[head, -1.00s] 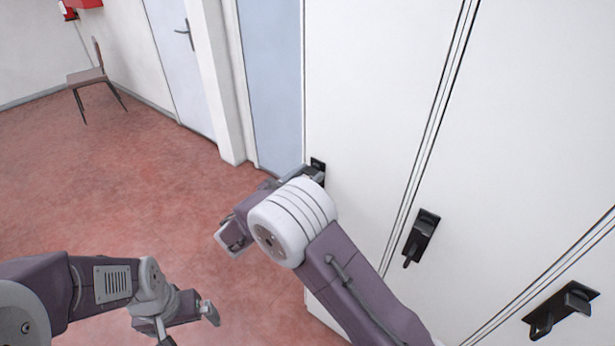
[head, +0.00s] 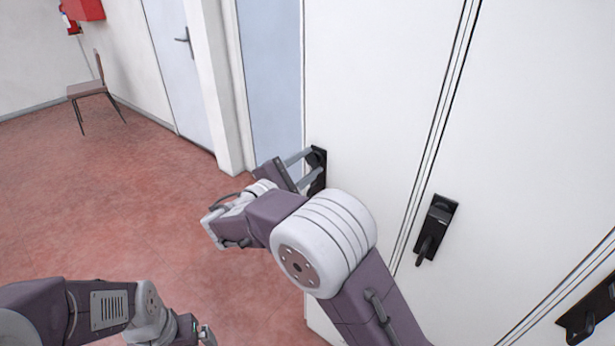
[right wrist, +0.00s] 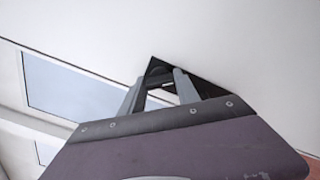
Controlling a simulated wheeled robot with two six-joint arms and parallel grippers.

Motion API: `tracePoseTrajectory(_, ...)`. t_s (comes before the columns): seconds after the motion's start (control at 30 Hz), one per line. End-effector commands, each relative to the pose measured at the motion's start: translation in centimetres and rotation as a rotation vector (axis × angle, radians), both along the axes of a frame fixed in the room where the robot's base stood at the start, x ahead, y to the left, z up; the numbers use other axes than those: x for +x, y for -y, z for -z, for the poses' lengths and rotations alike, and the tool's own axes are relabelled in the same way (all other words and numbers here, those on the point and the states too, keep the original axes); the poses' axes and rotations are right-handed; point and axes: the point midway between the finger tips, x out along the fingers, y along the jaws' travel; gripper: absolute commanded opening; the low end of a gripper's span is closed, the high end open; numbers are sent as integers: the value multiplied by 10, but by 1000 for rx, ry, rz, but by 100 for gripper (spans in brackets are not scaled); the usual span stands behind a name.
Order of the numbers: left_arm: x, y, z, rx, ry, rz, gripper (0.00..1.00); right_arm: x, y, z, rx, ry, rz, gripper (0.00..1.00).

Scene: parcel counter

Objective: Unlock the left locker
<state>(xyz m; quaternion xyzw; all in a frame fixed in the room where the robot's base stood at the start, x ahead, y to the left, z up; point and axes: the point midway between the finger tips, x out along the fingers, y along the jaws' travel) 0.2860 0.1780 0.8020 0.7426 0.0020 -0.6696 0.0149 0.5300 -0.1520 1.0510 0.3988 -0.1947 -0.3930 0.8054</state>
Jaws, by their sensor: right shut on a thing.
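The left locker (head: 370,90) is the leftmost tall white door in the head view. Its black lock plate (head: 320,157) sits near the door's left edge, partly covered by my gripper; the plate also shows as a dark patch in the right wrist view (right wrist: 157,66). My right gripper (head: 312,165) reaches the plate with both fingers and is shut on the lock's handle, which is mostly hidden between the fingers. In the right wrist view the two grey fingers (right wrist: 158,88) end at the dark plate. My left gripper (head: 203,338) is low in the head view, empty, partly cut off, its fingers apart.
Another locker door to the right has a black handle (head: 436,228), and a third handle (head: 592,315) shows at the right edge. A chair (head: 92,90) and a door (head: 175,70) stand far back. The red floor (head: 130,200) is clear.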

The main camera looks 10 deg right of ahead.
Motion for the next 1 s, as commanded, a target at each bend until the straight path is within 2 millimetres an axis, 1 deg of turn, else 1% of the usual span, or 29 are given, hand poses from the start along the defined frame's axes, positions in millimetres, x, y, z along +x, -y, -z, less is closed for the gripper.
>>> tracePoseTrajectory(0.03, 0, 0, 15, 0, 0, 0, 100, 0, 0, 8, 28, 35, 0, 0)
tracePoseTrajectory(0.1, 0, 0, 25, 0, 0, 0, 100, 0, 0, 8, 69, 88, 0, 0)
tracePoseTrajectory(0.3, 0, 0, 53, 0, 0, 0, 100, 0, 0, 8, 180, 232, 1, 0)
tracePoseTrajectory(0.5, 0, 0, 76, 0, 0, 0, 100, 0, 0, 7, 276, 354, 1, 0)
tracePoseTrajectory(0.7, 0, 0, 92, 0, 0, 0, 100, 0, 0, 5, 348, 444, 2, 0)
tracePoseTrajectory(1.0, 0, 0, 103, 0, 0, 0, 100, 0, 0, 3, 401, 512, 2, 0)
